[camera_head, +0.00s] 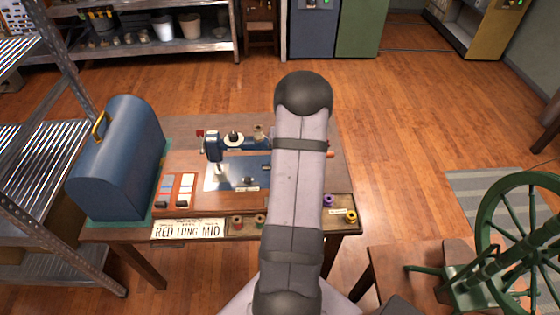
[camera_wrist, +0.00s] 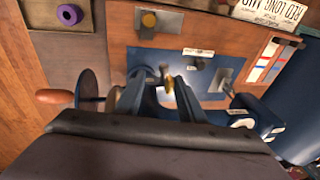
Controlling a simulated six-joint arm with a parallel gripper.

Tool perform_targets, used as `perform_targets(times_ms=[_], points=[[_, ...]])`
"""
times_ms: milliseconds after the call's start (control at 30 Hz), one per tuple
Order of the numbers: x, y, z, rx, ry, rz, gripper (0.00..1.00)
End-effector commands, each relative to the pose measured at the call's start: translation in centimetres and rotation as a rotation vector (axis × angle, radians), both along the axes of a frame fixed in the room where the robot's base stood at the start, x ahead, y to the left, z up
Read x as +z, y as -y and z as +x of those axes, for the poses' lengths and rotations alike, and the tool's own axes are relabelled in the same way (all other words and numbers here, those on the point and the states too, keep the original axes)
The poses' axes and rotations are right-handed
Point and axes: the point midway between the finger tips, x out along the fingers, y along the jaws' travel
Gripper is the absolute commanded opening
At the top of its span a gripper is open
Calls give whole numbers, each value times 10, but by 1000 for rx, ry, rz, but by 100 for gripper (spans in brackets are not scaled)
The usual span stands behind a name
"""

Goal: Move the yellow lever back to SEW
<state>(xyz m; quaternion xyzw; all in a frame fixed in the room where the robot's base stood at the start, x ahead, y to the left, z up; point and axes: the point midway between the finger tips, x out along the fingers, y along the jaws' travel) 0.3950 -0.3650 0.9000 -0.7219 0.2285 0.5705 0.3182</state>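The blue sewing machine (camera_head: 214,146) stands on the wooden table, with its right part hidden behind my arm in the head view. In the wrist view, the machine's needle end (camera_wrist: 252,113) is at the right and its handwheel (camera_wrist: 90,92) with a wooden handle (camera_wrist: 55,97) at the left. A small yellow piece, likely the yellow lever (camera_wrist: 169,86), shows between the fingers of my gripper (camera_wrist: 160,82). The fingers look spread, one on each side of it; contact is unclear. No SEW marking is readable. The head view hides my gripper.
A blue domed case (camera_head: 118,160) stands at the table's left. A plate (camera_head: 187,230) reading RED LONG MID lies at the front edge, beside thread spools (camera_head: 351,217) in a tray. Metal shelves (camera_head: 40,190) stand left; a green spinning wheel (camera_head: 520,235) stands right.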

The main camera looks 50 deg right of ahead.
Motion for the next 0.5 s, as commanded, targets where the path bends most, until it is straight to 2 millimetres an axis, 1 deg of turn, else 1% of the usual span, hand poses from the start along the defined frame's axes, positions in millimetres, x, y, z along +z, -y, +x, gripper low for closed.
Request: perform_targets(times_ms=[500], points=[[-5,7,-7,-1,1,0,36]])
